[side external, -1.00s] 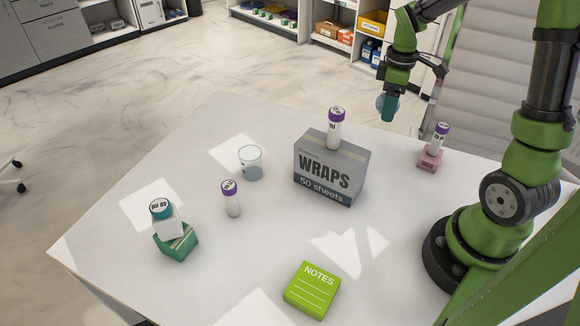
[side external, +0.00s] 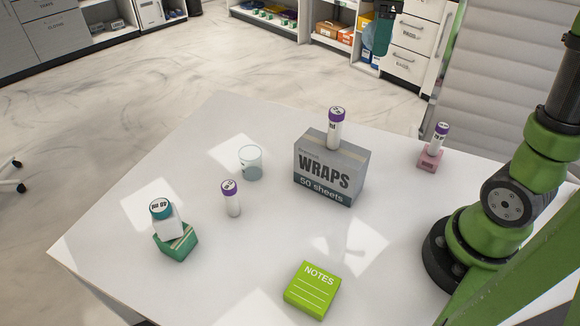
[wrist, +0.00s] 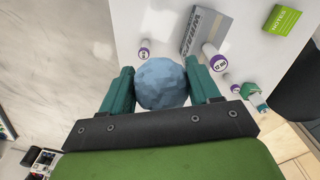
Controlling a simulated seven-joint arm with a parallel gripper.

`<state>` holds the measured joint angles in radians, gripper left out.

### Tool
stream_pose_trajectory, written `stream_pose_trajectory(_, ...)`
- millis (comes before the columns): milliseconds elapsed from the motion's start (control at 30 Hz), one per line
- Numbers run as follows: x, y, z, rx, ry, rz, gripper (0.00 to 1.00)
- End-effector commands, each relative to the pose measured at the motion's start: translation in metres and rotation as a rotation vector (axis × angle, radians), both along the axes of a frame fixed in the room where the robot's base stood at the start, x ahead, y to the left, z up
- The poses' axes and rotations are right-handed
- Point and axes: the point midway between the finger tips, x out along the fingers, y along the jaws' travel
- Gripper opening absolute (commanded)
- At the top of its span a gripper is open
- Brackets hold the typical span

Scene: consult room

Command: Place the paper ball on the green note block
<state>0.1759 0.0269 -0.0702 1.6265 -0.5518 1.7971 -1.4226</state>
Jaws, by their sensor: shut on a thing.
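The paper ball (wrist: 161,84) is pale blue and faceted. In the wrist view it sits between the two teal fingers of my gripper (wrist: 160,70), which is shut on it. In the side external view my gripper (side external: 382,36) is at the top edge, high above the far side of the table, and the ball is mostly hidden behind a finger. The green note block (side external: 312,289), marked NOTES, lies flat at the table's near edge with its top bare. It also shows at the top right of the wrist view (wrist: 284,18), well away from the ball.
A grey WRAPS box (side external: 328,172) with a purple-capped vial (side external: 335,130) on top stands mid-table. A glass (side external: 250,163), another vial (side external: 231,199), a green box (side external: 176,243) bearing a teal-capped bottle (side external: 165,219), and a vial in a pink holder (side external: 430,158) stand around it.

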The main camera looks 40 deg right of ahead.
Motion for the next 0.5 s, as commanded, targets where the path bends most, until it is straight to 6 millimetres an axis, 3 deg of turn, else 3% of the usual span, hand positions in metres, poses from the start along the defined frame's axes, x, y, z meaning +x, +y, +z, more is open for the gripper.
stream_pose_trajectory(133,0.003,0.061,0.001,0.004,-0.002,0.144,0.34)
stream_pose_trajectory(267,-0.006,0.128,0.001,0.006,-0.003,0.302,0.34)
stream_pose_trajectory(400,-0.032,0.200,0.001,0.006,-0.001,0.485,0.34)
stream_pose_trajectory(500,-0.059,0.243,0.001,0.004,-0.001,0.608,0.34)
